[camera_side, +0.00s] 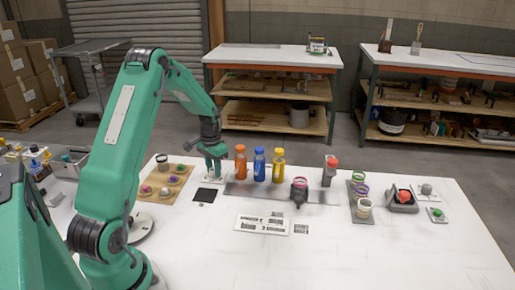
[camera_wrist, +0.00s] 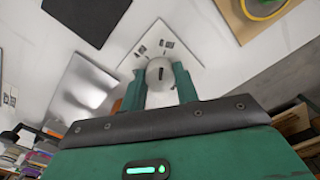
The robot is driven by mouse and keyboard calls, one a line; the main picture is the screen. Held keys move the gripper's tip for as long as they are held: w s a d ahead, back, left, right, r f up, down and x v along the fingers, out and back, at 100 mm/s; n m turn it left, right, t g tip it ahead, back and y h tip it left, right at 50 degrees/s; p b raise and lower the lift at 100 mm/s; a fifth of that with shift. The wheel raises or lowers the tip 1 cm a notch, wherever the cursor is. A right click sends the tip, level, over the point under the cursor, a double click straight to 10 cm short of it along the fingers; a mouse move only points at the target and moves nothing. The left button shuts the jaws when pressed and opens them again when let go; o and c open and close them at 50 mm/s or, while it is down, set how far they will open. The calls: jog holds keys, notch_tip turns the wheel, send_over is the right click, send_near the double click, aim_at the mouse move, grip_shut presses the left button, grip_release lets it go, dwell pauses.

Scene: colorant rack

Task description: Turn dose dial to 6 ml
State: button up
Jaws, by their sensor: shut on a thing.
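The dose dial (camera_wrist: 160,70) is a round pale knob with a short dark mark on its face. It sits on a white plate (camera_wrist: 190,48) with a few small dark printed marks, too small to read. My gripper (camera_wrist: 160,84) is shut on the dial, with one green finger on each side of it. In the side view my gripper (camera_side: 214,166) is low over the back left of the white table, left of the orange bottle (camera_side: 240,162). The dial is mostly hidden there by my gripper. I cannot read which value it is set to.
A black square pad (camera_side: 205,196) lies in front of my gripper. A wooden tray (camera_side: 146,197) with small coloured cups is to the left. Blue (camera_side: 259,166) and yellow (camera_side: 278,167) bottles stand to the right. The table's front right is clear.

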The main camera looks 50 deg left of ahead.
jog(key=shift+r+m, duration=0.1)
jog(key=shift+m, duration=0.7)
jog(key=o, duration=1)
jog(key=shift+c, duration=0.2)
jog(key=shift+r, duration=3.9)
